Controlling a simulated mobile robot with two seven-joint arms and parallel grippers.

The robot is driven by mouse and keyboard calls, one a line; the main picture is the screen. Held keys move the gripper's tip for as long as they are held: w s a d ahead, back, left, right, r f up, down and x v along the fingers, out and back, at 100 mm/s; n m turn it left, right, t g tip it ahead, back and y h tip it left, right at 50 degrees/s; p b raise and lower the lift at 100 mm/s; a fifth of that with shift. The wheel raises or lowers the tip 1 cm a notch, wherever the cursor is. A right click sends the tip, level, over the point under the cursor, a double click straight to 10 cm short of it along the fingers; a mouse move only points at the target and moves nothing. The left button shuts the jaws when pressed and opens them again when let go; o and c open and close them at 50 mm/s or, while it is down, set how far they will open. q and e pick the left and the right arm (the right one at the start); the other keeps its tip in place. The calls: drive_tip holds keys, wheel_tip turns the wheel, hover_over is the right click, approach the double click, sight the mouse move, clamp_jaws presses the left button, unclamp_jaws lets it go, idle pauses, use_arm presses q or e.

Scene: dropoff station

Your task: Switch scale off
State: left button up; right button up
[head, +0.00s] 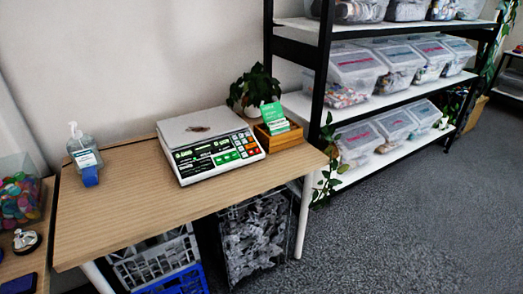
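A white scale (212,158) stands on the wooden table (115,200), near its back right. Its sloped front panel faces the front and carries dark displays with lit digits and green, white and red keys. A small brown item (198,129) lies on its flat weighing plate. The scale's displays look lit, but the digits are too small to read with certainty. Neither of my grippers shows in the head view.
A sanitizer bottle (84,148) with a blue item before it stands at the table's left. A wooden box with green cards (275,118) and a plant (255,88) are right of the scale. Shelves with clear bins (355,70) stand behind right. The table's front is clear.

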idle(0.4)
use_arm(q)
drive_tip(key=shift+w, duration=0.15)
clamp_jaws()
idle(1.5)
